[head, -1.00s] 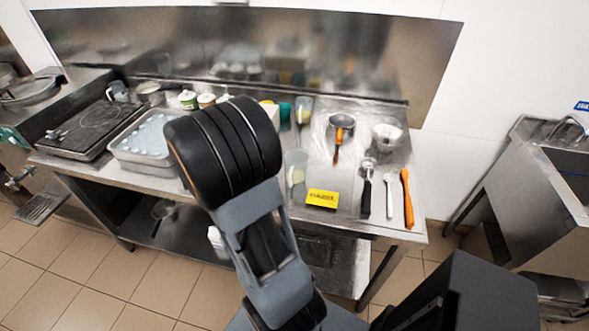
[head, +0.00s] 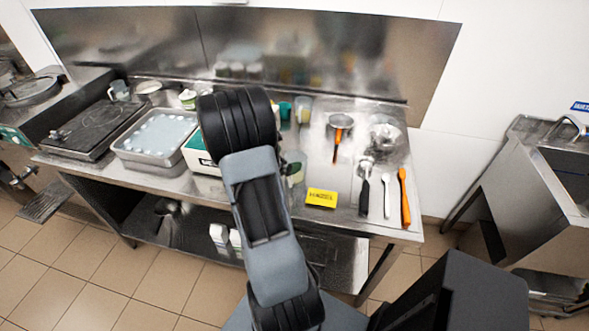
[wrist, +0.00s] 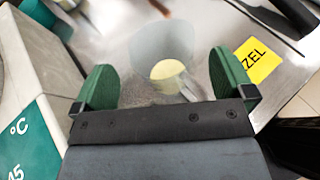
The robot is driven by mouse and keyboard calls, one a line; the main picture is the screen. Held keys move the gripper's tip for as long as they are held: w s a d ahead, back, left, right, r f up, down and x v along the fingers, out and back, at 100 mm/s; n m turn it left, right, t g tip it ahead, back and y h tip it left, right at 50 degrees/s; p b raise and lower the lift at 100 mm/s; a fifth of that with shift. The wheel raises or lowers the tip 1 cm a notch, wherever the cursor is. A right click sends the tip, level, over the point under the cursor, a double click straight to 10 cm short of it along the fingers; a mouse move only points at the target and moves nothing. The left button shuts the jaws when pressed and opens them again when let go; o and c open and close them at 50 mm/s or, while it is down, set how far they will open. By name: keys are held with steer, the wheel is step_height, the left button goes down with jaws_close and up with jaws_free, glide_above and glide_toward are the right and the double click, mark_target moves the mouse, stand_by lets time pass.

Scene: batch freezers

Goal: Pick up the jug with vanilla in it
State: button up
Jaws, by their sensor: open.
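A clear jug with pale yellow contents (wrist: 166,44), which look like vanilla, stands on the steel table. In the wrist view it is between and just ahead of the two green fingers of my gripper (wrist: 164,76). The fingers are wide apart, with clear space on both sides of the jug, and nothing is held. In the head view only a small part of the jug (head: 297,172) shows past my arm, which hides the rest. My gripper is mostly hidden behind the arm there.
A yellow sign (head: 321,198) lies right of the jug. A white and green box (head: 196,152) stands to the left, close to the left finger in the wrist view. A pan (head: 340,122) and utensils with black, white and orange handles (head: 405,198) lie farther right.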

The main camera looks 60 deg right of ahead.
mark_target(302, 155)
steer(key=shift+p+x, duration=0.35)
steer(key=shift+x, duration=1.25)
steer(key=shift+c, duration=0.4)
steer(key=shift+w, duration=0.1)
steer(key=c, duration=1.1)
steer(key=shift+r, duration=0.1)
